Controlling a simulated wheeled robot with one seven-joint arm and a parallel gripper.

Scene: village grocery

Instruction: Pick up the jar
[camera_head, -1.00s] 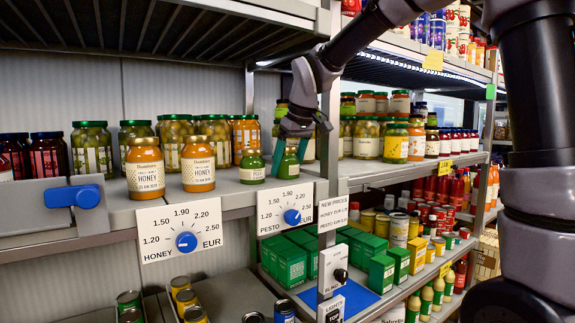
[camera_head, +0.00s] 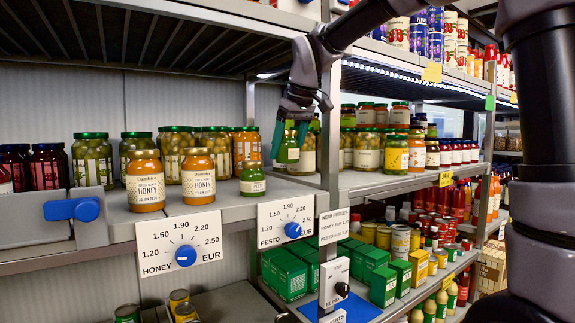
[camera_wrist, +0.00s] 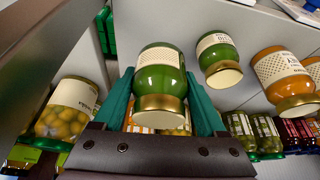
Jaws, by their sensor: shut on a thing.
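A small green jar with a cream label (camera_head: 289,154) hangs above the shelf edge in the head view. My gripper (camera_head: 291,134) is shut on it from above, and the lid is mostly hidden between the fingers. In the wrist view the same jar (camera_wrist: 158,75) sits between the two teal fingers of my gripper (camera_wrist: 160,104), its gold lid toward the palm. A second green pesto jar (camera_head: 252,180) stands on the shelf to the left, apart from the held one; it also shows in the wrist view (camera_wrist: 217,55).
Two orange honey jars (camera_head: 198,176) stand left on the shelf (camera_head: 285,187), with several green-lidded jars behind. A grey shelf post (camera_head: 330,130) is close right of the held jar. Price dials (camera_head: 286,223) hang along the front edge.

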